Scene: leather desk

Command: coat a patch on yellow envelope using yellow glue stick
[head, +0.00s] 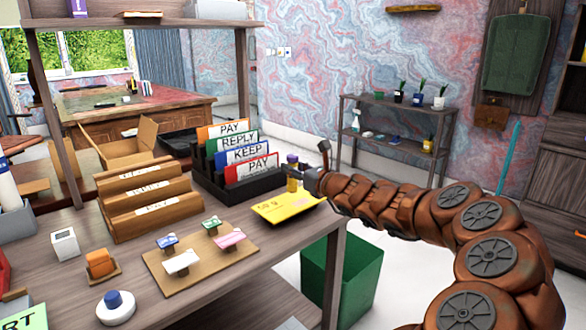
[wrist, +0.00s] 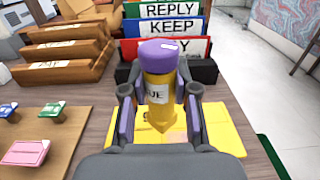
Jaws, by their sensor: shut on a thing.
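My gripper (wrist: 160,108) is shut on the yellow glue stick (wrist: 158,90), which has a purple top and stands upright between the fingers. In the head view the glue stick (head: 292,179) shows above the far part of the yellow envelope. The yellow envelope (head: 284,207) lies flat near the desk's right edge, with a pinkish patch on its right side. It also shows in the wrist view (wrist: 226,135) below the glue stick. The stick's lower end is over the envelope; I cannot tell whether it touches.
A black file rack (head: 256,189) with labelled folders stands just behind the envelope. Wooden sorters (head: 150,206) stand to the left. A board of stamps (head: 200,258) lies front left. A green bin (head: 345,275) stands below the desk's edge.

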